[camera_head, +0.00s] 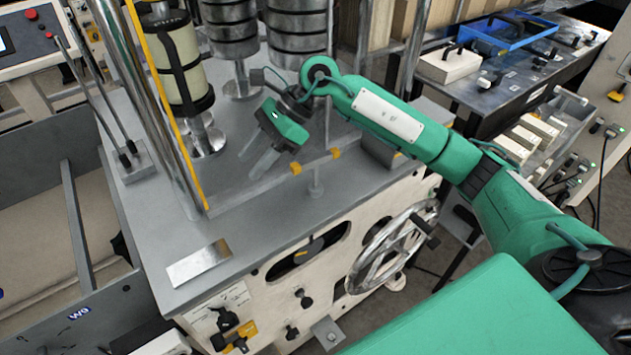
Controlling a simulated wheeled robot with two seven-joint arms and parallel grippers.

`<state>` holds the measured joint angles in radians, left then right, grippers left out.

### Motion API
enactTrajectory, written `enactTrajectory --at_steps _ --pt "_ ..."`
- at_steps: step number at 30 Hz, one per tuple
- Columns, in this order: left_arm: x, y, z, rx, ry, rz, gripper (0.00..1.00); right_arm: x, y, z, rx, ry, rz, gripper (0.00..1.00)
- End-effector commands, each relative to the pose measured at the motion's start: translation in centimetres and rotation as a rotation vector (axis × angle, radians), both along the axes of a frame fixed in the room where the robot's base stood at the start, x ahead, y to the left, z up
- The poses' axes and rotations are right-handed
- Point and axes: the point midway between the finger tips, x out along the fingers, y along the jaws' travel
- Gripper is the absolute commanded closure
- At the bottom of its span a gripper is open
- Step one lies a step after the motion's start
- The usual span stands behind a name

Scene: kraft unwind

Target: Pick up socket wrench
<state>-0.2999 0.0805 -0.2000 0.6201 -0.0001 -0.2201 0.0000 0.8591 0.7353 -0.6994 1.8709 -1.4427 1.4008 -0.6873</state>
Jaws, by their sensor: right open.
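A grey T-shaped tool with yellow-orange ends on its crossbar (316,161) stands upright near the front edge of the machine's grey top. It looks like the socket wrench, though I cannot be sure. Its short stem (316,185) goes down to the deck. My right gripper (255,160) is just left of the crossbar, above the deck. Its green body tilts and its two grey fingers point down to the left, apart with nothing seen between them. I cannot tell the exact gap between gripper and tool. My left gripper is out of view.
Stacked dark weights (298,45), a pale roll (178,65) and steel columns stand behind and left of the gripper. A handwheel (392,245) sits on the machine's front. A bare metal plate (199,262) lies at the front left of the deck. A workbench holds a blue tray (507,33).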

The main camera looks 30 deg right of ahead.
Motion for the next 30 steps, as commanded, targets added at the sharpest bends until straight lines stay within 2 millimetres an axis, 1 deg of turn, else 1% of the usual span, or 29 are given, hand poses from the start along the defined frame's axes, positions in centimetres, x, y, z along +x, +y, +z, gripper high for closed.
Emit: enactTrajectory --at_steps 1,6,9,12,16,19,23,27,30 --pt "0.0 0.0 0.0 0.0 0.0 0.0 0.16 0.7 -1.9 0.1 -0.092 -0.024 0.008 0.56" --pt "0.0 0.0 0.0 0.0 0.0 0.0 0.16 2.2 -8.8 0.6 -0.394 -0.055 0.029 0.56" --pt "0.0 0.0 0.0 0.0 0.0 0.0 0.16 2.7 -12.1 1.4 -0.526 -0.052 0.029 0.56" --pt "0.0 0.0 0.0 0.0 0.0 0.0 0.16 2.8 -14.4 2.1 -0.613 -0.045 0.028 0.56" --pt "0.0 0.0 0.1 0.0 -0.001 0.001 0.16 2.9 -15.7 2.4 -0.663 -0.035 0.024 0.56" --pt "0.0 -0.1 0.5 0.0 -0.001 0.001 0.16 2.8 -15.7 1.5 -0.67 -0.03 0.026 0.56" --pt "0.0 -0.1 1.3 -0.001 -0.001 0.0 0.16 2.7 -15.3 -0.6 -0.669 -0.03 0.028 0.56" --pt "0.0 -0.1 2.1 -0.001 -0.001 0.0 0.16 2.7 -14.9 -3.2 -0.667 -0.031 0.027 0.56" --pt "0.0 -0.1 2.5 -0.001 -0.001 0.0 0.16 2.8 -14.7 -4.7 -0.666 -0.032 0.026 0.56"
